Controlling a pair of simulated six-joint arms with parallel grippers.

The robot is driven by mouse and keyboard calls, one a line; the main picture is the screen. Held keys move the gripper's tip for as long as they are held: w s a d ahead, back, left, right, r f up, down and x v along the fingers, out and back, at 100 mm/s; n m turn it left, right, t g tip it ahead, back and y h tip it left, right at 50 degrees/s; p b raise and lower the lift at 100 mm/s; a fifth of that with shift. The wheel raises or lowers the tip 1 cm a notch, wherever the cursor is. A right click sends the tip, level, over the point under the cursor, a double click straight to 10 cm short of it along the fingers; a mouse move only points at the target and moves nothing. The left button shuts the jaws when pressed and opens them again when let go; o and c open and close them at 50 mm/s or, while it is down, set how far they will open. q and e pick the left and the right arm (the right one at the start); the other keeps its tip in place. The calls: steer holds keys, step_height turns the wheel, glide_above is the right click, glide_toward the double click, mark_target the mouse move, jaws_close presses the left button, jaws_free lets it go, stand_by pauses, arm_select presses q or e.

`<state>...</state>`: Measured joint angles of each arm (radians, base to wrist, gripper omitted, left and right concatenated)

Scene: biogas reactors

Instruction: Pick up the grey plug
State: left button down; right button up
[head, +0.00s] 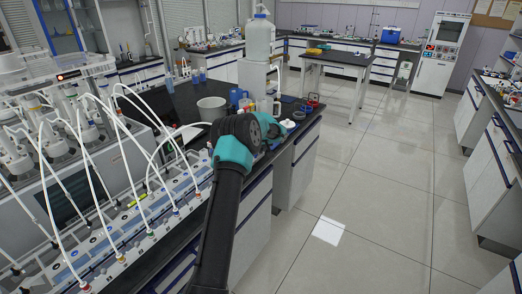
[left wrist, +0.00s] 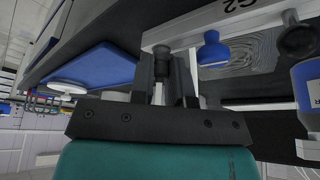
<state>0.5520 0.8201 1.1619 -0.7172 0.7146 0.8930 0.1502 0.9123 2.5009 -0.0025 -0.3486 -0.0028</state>
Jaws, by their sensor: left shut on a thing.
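In the left wrist view a dark grey plug (left wrist: 162,57) with a ribbed top sits between the two fingers of my left gripper (left wrist: 161,88). The fingers are shut on it, one on each side. A pale thin stem shows below the plug between the fingers. I cannot tell whether the plug is still seated in something. In the head view my left arm reaches over the bench edge, and its dark and teal wrist joints hide the fingers and the plug. My right gripper is in neither view.
Close by in the left wrist view are a white frame marked C2 (left wrist: 237,22), a blue-topped bottle (left wrist: 212,50), another dark round top (left wrist: 297,41) and a blue tray (left wrist: 92,66). A row of tubed reactors (head: 130,225) lines the bench left of my arm in the head view.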

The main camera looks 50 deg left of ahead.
arm_select(q)
steer(key=shift+r, duration=1.5)
steer(key=shift+s+d+r, duration=0.1)
steer(key=shift+r, duration=0.1)
steer(key=s+d+r, duration=0.1)
steer(key=s+d, duration=0.9)
steer(key=d, duration=0.2)
steer(key=shift+s+r, duration=0.2)
steer(key=shift+a+r, duration=0.1)
steer(key=shift+r, duration=1.4)
